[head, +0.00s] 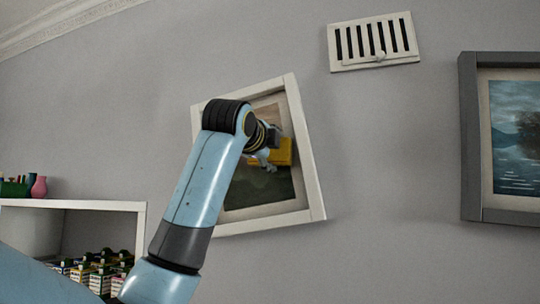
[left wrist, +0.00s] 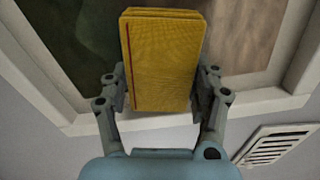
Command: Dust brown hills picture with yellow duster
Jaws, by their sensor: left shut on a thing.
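The brown hills picture (head: 262,202) hangs tilted on the grey wall in a white frame, with brown and dark green tones. My arm hides part of its left side and middle. My left gripper (head: 268,158) is in front of the picture, shut on the yellow duster (head: 284,152). In the left wrist view the duster (left wrist: 164,62) is a yellow block with a red line, held between both fingers (left wrist: 160,95). It overlaps the picture and the frame's edge in that view. Whether it touches the picture surface I cannot tell. My right gripper is not in view.
A white vent (head: 374,42) is on the wall up and right of the picture. A grey-framed lake picture (head: 472,140) hangs at the right.

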